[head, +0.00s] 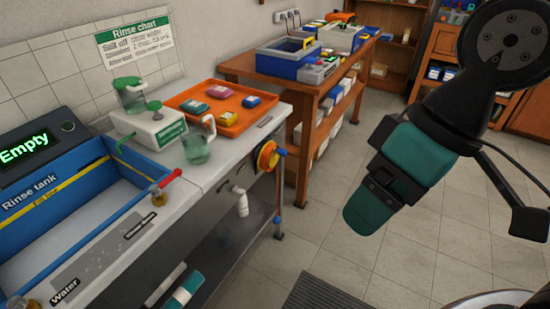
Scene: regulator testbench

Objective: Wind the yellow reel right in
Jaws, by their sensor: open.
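The yellow reel (267,156) is mounted on the right end of the steel bench in the head view. It has an orange part at its middle, and a small blue knob shows at its right edge. I cannot tell how much is wound on it. My gripper (368,218), with a teal end, hangs over the floor to the right of the reel and lower in the picture. It is apart from the reel and holds nothing that I can see. Its jaws are open, though the gap between them is hard to make out from here.
A white fitting (241,203) hangs at the bench front, left of the reel. The blue rinse tank (60,205), a red-handled tap (166,187) and an orange tray (222,117) are farther left. A wooden bench (300,150) stands behind. Tiled floor is clear around my gripper.

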